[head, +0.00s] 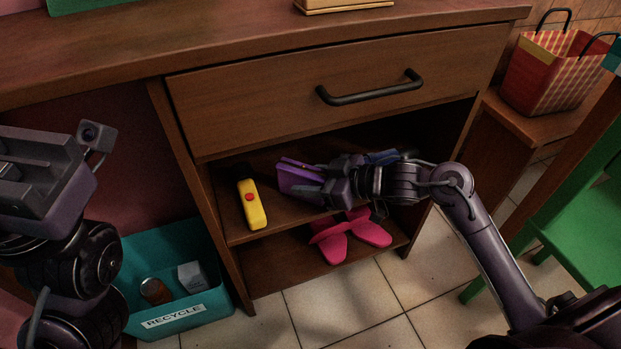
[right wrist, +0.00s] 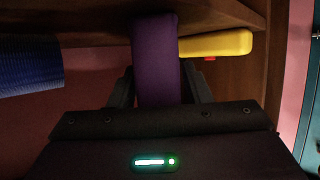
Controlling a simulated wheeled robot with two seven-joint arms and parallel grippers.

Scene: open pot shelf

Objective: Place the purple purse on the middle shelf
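The purple purse (head: 298,174) is inside the middle shelf (head: 262,216) of the wooden desk, to the right of a yellow object. My right gripper (head: 322,184) reaches in from the right. In the right wrist view the purse (right wrist: 155,65) stands between the two fingers (right wrist: 158,90), which appear to touch its sides. That view looks upside down, and the purse's far end meets or nearly meets the shelf board (right wrist: 95,22); I cannot tell whether it bears its weight. My left gripper (head: 45,165) is at the left edge, away from the desk, its fingertips not clearly visible.
A yellow object with a red button (head: 251,204) lies left of the purse. A ribbed blue object (head: 382,157) is behind my right wrist. Pink slippers (head: 350,236) are on the bottom shelf. A drawer (head: 340,85) is shut above. A teal recycle bin (head: 175,318) stands left.

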